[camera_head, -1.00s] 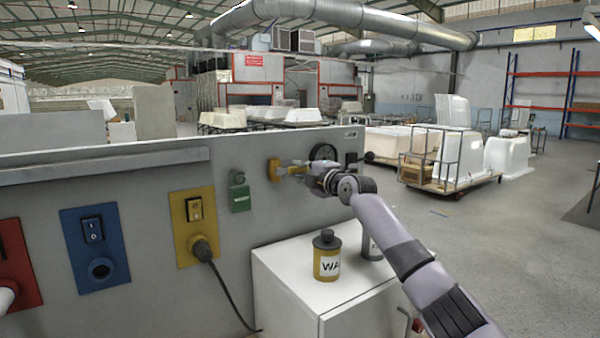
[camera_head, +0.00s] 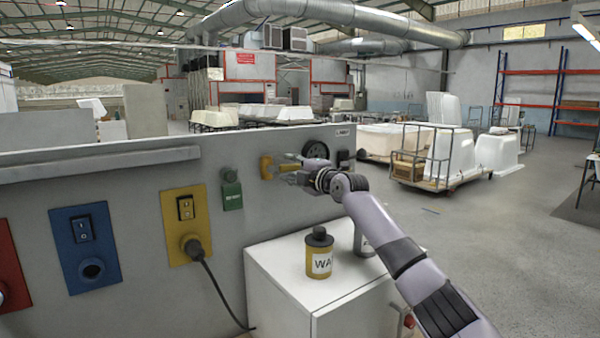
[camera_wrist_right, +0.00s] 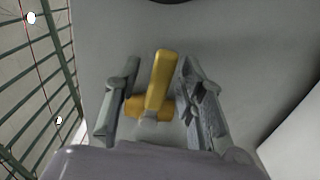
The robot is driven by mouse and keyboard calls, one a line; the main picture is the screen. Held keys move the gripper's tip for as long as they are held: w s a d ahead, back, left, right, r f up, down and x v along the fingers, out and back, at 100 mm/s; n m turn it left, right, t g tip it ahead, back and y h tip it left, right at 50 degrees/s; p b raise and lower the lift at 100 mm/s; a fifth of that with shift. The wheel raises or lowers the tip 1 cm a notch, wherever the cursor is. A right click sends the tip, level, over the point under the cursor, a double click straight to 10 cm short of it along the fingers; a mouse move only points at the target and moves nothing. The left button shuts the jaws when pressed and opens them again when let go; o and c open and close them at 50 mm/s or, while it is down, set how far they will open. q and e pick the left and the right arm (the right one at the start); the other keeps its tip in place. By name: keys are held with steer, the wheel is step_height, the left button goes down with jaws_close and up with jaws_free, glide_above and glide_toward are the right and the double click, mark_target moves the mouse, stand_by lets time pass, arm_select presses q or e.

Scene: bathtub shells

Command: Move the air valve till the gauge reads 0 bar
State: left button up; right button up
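The air valve (camera_head: 266,168) is a yellow handle on the grey panel; its lever points right, toward my right gripper. In the right wrist view the yellow handle (camera_wrist_right: 160,80) stands between the fingers, with a gap visible on each side. My right gripper (camera_head: 287,168) is open around the lever. The gauge (camera_head: 316,151) is a dark round dial just right of the valve; the gripper covers its lower part, and its reading is too small to tell. My left gripper is not in view.
A green box (camera_head: 232,195), a yellow switch plate (camera_head: 186,224) and a blue one (camera_head: 86,248) are on the panel (camera_head: 140,215). A white cabinet (camera_head: 280,296) below the arm bears a yellow-and-black bottle (camera_head: 319,254) and a grey container. Open floor lies to the right.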

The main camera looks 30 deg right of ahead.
steer(key=s+d, duration=0.1)
steer(key=s, duration=1)
steer(key=shift+s+d, duration=0.35)
steer(key=shift+s, duration=0.05)
steer(key=shift+f, duration=0.15)
